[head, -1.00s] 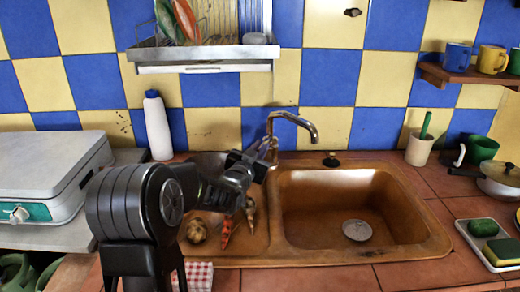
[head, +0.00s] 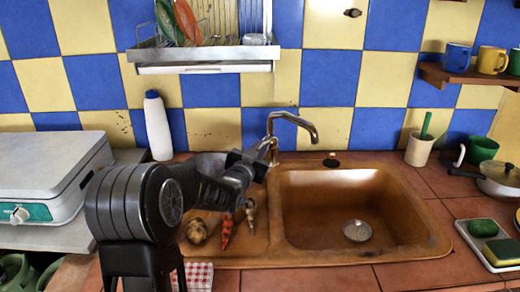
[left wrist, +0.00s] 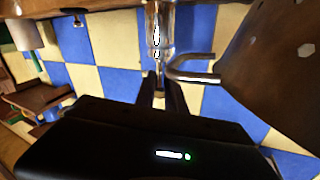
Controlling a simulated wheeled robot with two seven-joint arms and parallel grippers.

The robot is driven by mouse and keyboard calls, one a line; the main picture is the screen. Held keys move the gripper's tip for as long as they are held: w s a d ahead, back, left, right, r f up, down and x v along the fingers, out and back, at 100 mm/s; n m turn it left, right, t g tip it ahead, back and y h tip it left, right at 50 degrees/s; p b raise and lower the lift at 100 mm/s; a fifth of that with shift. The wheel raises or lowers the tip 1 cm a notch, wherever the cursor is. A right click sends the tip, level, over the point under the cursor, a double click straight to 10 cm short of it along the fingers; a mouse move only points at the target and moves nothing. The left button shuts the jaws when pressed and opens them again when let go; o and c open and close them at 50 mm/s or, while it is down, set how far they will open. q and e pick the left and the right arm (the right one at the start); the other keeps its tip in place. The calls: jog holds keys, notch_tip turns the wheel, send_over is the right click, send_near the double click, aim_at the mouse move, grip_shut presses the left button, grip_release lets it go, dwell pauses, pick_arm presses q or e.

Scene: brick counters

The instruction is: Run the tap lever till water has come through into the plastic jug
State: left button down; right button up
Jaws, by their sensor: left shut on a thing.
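The metal tap (head: 294,121) stands behind the sink, its curved spout to the right. My left gripper (head: 264,150) is at the left of the tap's base, shut on the tap lever, which its jaws mostly hide. In the left wrist view the two fingers (left wrist: 158,98) close on a thin metal piece beside the bent spout (left wrist: 194,76). No water stream is visible at the spout. I cannot make out a clear plastic jug under it. My right gripper is not in view.
The brown sink (head: 433,240) has an empty right basin with a drain (head: 357,230). Vegetables lie on its left part, below my arm. A white bottle (head: 157,126) stands left of the tap. A dish rack (head: 205,53) hangs above. A sponge tray (head: 478,240) lies at right.

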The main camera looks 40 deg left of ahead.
pick_arm(q)
jog(key=p, duration=0.1)
jog(key=r+g+p, duration=0.1)
jog(key=r+p, duration=0.1)
jog(key=shift+w+a+r+h, duration=0.1)
jog(key=shift+w+r+h, duration=0.15)
jog(key=shift+h, duration=0.15)
jog(key=shift+g, duration=0.4)
jog(key=shift+w+f, duration=0.1)
jog(key=shift+f, duration=0.1)
jog(key=c, duration=1.4)
grip_release()
jog(key=v, duration=0.7)
jog(key=shift+s+b, duration=0.35)
jog(key=shift+r, duration=0.1)
